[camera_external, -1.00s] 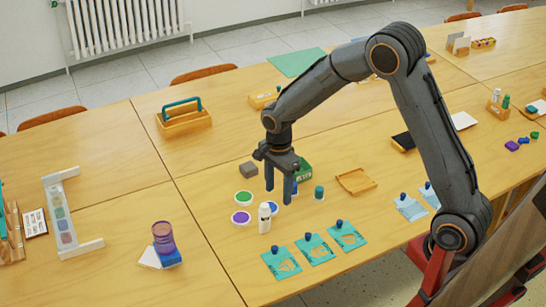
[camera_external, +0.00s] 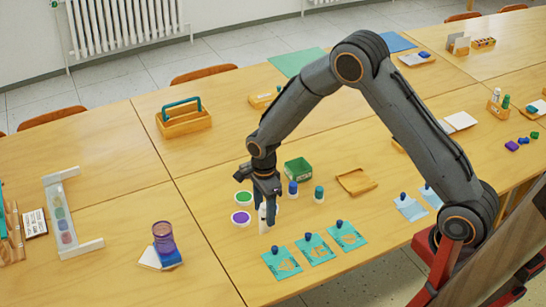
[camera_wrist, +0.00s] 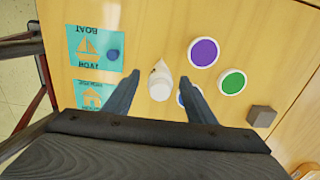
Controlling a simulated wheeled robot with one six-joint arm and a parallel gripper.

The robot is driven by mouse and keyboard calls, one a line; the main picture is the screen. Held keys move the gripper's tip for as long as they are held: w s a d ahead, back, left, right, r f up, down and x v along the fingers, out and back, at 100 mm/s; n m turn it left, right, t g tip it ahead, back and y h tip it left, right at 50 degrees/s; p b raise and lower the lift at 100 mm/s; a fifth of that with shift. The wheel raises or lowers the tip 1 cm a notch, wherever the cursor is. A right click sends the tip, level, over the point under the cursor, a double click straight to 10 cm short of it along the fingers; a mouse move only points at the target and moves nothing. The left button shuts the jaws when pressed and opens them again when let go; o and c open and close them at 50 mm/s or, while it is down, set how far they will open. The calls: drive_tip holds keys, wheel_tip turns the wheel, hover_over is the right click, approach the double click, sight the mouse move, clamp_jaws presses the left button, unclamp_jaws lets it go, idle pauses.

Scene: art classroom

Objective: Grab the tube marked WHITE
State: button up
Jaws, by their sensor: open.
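A white tube (camera_external: 263,221) stands upright on the table; its label cannot be read. My gripper (camera_external: 268,208) is low at the tube, with its fingers partly covering it. In the wrist view, the tube (camera_wrist: 160,84) shows between the two open fingers of my gripper (camera_wrist: 159,80), nearer the right finger. I cannot tell whether either finger touches it. A blue-capped tube (camera_external: 292,189) and a teal-capped tube (camera_external: 319,194) stand to its right.
Round green (camera_external: 243,198) and purple (camera_external: 241,217) discs lie close left of the tube. A blue disc (camera_wrist: 181,98) is partly behind my right finger. Teal cards (camera_external: 314,249) lie in front. A green box (camera_external: 298,170) and a wooden tray (camera_external: 356,182) stand behind and right.

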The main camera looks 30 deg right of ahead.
drive_tip(key=shift+f, duration=0.2)
drive_tip(key=c, duration=1.2)
drive_tip(key=shift+r, duration=0.1)
